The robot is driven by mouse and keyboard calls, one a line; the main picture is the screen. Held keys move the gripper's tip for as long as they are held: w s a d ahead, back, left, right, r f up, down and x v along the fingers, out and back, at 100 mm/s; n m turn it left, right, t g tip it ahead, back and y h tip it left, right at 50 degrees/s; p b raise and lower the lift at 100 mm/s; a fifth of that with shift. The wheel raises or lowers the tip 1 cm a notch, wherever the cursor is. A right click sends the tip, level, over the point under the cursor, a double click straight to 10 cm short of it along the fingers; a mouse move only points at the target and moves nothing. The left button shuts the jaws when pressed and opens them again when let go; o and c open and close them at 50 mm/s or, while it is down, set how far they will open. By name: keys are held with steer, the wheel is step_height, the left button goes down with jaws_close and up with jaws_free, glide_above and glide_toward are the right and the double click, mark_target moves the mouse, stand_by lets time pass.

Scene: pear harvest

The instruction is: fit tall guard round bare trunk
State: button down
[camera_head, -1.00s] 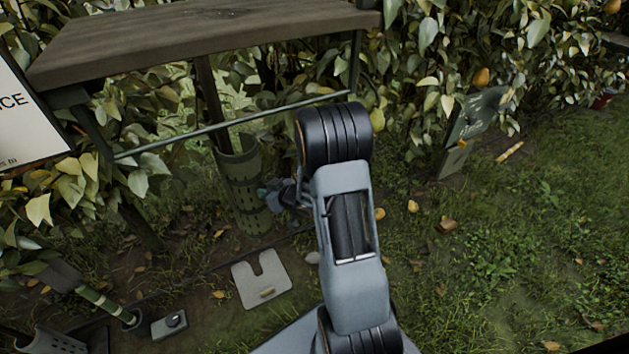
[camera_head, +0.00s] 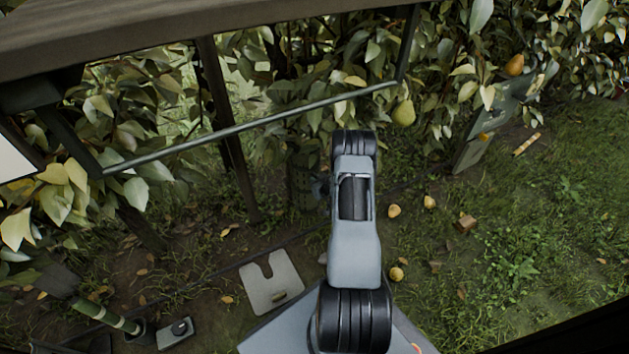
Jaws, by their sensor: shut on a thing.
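The tall guard (camera_head: 303,180) is a dark green, perforated upright sleeve in the shade, beside the leaves right of centre. My gripper (camera_head: 322,187) is at its right side, small and partly hidden by my arm; it is shut on the guard. A dark bare upright (camera_head: 232,135) stands left of the guard and runs down to the soil. It looks like a trunk, but I cannot tell it surely from a stand post. A gap shows between it and the guard. The guard's inside and whatever is behind it are hidden.
A wooden shelf top (camera_head: 180,25) and a green rail (camera_head: 250,127) cross above. A notched pale plate (camera_head: 272,280) lies in front. A pear (camera_head: 403,112) hangs near my arm.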

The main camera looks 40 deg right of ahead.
steer(key=shift+w+d+f+b, duration=0.4)
steer(key=shift+w+b, duration=0.1)
steer(key=shift+w, duration=0.15)
steer(key=shift+w+d+b, duration=0.85)
steer(key=shift+w+b, duration=1.3)
steer(key=shift+w, duration=4.15)
step_height(320, 180, down, 7)
steer(key=shift+s+f, duration=0.1)
steer(key=shift+f, duration=0.1)
steer(key=c, duration=1.1)
jaws_free()
steer(key=shift+o, duration=0.2)
steer(key=shift+s, duration=0.1)
